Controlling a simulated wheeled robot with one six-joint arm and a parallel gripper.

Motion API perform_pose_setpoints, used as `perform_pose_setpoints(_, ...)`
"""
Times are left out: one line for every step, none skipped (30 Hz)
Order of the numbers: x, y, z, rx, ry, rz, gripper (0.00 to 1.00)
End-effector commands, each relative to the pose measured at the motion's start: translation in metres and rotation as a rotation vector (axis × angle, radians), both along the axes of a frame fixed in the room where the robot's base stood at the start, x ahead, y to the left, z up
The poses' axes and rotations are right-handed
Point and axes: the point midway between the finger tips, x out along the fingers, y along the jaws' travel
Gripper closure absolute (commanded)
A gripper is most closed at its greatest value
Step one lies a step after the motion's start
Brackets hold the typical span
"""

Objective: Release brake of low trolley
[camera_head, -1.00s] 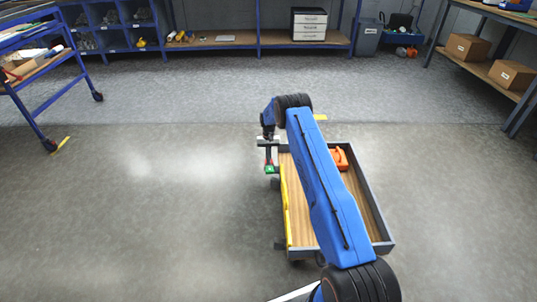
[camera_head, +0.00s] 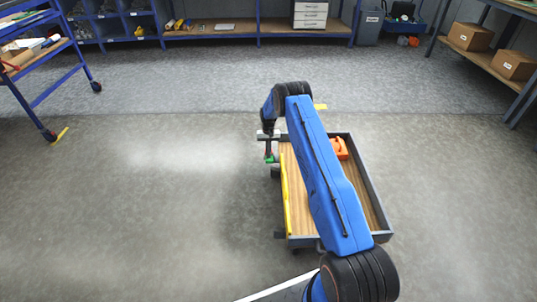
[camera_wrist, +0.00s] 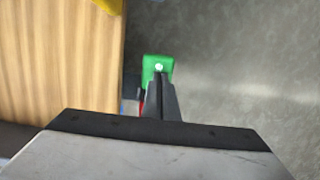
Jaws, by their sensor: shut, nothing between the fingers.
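The low trolley (camera_head: 365,172) has a wooden deck and grey rims and stands in front of me, partly hidden behind my blue arm. Its deck also fills the left of the wrist view (camera_wrist: 60,60). A green brake pedal (camera_wrist: 158,66) sticks out beside the deck's edge in the wrist view, with a bit of red beside it. The green shows small in the head view (camera_head: 269,159). My gripper (camera_wrist: 159,82) is shut and empty, its fingertips over the near part of the green pedal. I cannot tell whether they touch it.
An orange object (camera_head: 340,148) sits on the trolley deck, and a yellow bar (camera_head: 285,200) lies along its left side. A blue cart (camera_head: 45,75) stands at the far left. Shelving (camera_head: 225,27) lines the back. The floor left of the trolley is clear.

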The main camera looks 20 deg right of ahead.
Motion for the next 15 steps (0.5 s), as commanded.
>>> perform_pose_setpoints(-0.0014,0.0005,0.0004,-0.005,-0.014,0.001,1.0)
perform_pose_setpoints(-0.0015,0.0004,0.0,-0.008,-0.022,0.001,1.0)
perform_pose_setpoints(-0.0019,0.0004,-0.0008,-0.01,-0.027,0.001,1.0)
perform_pose_setpoints(-0.0021,0.0004,-0.0011,-0.011,-0.03,0.001,1.0)
perform_pose_setpoints(-0.0021,0.0005,-0.0012,-0.013,-0.035,0.001,1.0)
perform_pose_setpoints(-0.0019,0.0005,-0.0012,-0.014,-0.042,0.001,1.0)
perform_pose_setpoints(-0.0022,0.0006,-0.0012,-0.016,-0.047,0.001,1.0)
perform_pose_setpoints(-0.0028,0.0007,-0.0013,-0.018,-0.052,0.001,1.0)
perform_pose_setpoints(-0.0029,0.0009,-0.0013,-0.021,-0.063,0.001,1.0)
perform_pose_setpoints(-0.0031,0.001,-0.0011,-0.023,-0.07,0.001,1.0)
perform_pose_setpoints(-0.0032,0.0011,-0.0012,-0.027,-0.08,0.001,1.0)
perform_pose_setpoints(-0.0041,0.0014,-0.0016,-0.03,-0.09,0.001,1.0)
perform_pose_setpoints(-0.0041,0.0015,-0.0019,-0.034,-0.102,0.001,1.0)
perform_pose_setpoints(-0.0049,0.0017,-0.0024,-0.037,-0.111,0.001,1.0)
perform_pose_setpoints(-0.0055,0.0019,-0.0026,-0.042,-0.126,0.0,1.0)
